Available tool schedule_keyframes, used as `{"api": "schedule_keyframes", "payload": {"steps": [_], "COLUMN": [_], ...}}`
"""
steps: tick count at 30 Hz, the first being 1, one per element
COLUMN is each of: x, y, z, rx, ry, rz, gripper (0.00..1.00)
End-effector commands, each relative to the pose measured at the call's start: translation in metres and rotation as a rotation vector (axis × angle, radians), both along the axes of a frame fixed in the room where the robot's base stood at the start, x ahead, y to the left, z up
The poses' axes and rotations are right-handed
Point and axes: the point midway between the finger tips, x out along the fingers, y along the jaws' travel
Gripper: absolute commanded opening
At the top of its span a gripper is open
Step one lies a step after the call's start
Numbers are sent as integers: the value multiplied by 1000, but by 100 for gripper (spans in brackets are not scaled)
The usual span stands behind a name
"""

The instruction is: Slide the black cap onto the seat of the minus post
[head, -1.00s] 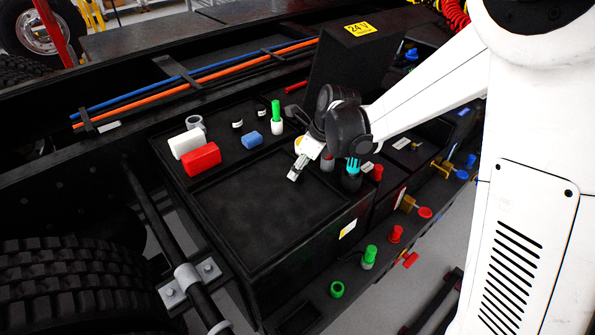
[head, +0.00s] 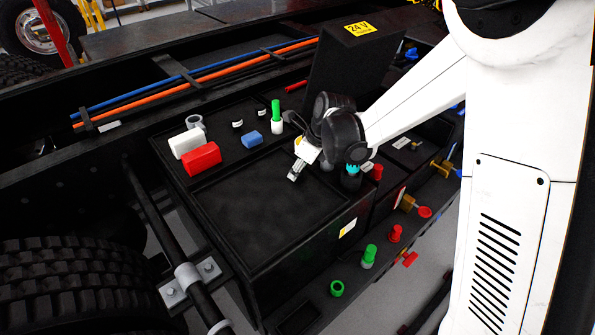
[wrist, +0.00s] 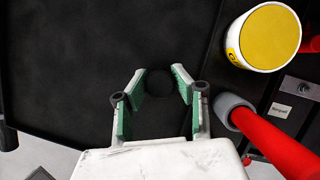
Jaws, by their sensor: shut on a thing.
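My gripper (head: 294,174) is over the right part of the black tray-like battery top (head: 255,205), fingers pointing down and to the left. In the wrist view, my gripper (wrist: 157,84) has its green-padded fingers on either side of a small round black cap (wrist: 158,83), and it is shut on this cap. The cap is hard to make out in the head view against the dark surface. I cannot pick out the minus post or its seat for certain. A red rod with a grey collar (wrist: 266,132) stands right of my gripper in the wrist view.
A yellow-topped white cylinder (wrist: 268,38) stands at the upper right of the wrist view. A raised black lid (head: 350,65) is behind my wrist.

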Motion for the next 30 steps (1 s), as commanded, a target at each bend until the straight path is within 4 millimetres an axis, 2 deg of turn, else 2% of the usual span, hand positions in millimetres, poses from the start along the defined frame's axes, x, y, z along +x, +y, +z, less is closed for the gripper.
{"api": "schedule_keyframes", "payload": {"steps": [8, 11, 15, 24, 30], "x": [0, 0, -1, -55, -84], "y": [0, 0, 0, 16, 24], "z": [8, 18, 43, 74, 92], "rx": [0, 0, 0, 1, 0], "ry": [0, 0, 0, 0, 0], "rz": [0, 0, 0, 2, 2], "gripper": [11, 11, 11, 11, 11]}}
